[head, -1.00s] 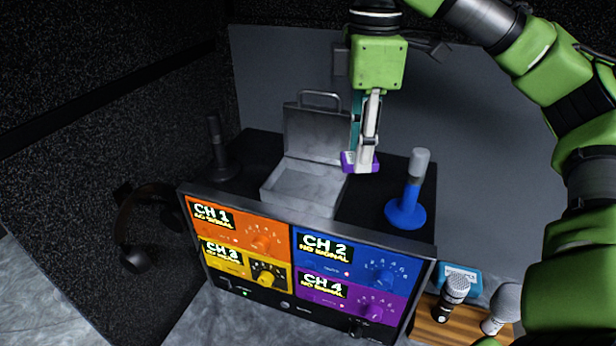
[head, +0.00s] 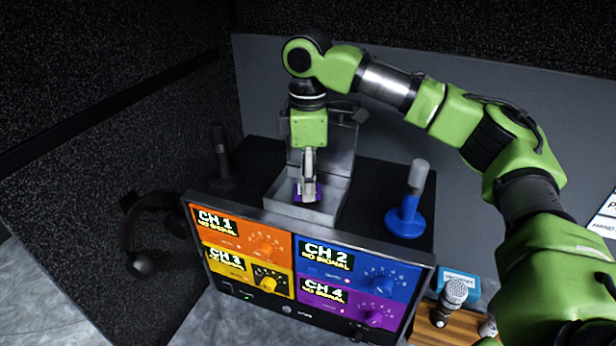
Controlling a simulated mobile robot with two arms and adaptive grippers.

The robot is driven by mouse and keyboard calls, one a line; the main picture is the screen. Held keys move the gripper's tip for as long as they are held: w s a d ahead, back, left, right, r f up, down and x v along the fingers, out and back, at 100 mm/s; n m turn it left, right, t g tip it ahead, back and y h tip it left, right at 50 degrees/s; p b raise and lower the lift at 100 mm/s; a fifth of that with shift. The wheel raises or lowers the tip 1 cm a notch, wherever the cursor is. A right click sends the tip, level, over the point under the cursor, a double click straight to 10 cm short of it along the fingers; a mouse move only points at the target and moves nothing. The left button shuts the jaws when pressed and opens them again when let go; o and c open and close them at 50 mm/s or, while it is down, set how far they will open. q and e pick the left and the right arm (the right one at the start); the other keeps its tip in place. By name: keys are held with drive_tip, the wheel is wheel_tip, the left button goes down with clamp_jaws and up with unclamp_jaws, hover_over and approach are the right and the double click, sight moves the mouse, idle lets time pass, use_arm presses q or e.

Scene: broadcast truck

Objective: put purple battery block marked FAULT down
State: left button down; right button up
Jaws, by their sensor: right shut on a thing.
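The purple battery block (head: 318,192) shows as a small purple patch around the fingertips of my right gripper (head: 308,192). The gripper points down and is shut on the block, inside or just over the open grey metal case (head: 285,211). The fingers hide most of the block, and I cannot tell whether it touches the case floor. No FAULT marking is readable. The case lid (head: 342,140) stands open behind the gripper. My left gripper is not in view.
A panel with four coloured channels (head: 310,262) stands in front of the case. A blue-based stand (head: 407,212) is to the right and a dark stand (head: 222,165) to the left. Headphones (head: 140,235) hang at left; a microphone (head: 452,297) stands at lower right.

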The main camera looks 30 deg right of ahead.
drive_tip(key=shift+d+f, duration=0.1)
drive_tip(key=shift+f, duration=0.35)
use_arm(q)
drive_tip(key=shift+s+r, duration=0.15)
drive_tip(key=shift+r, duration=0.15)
use_arm(e)
drive_tip(key=o, duration=0.9)
drive_tip(key=shift+f, duration=0.1)
wheel_tip(320, 180, up, 5)
drive_tip(key=shift+r+b, duration=0.2)
drive_tip(key=shift+b, duration=1.05)
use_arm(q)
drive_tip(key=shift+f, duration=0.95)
use_arm(e)
wheel_tip(320, 180, up, 7)
drive_tip(key=shift+f, duration=0.1)
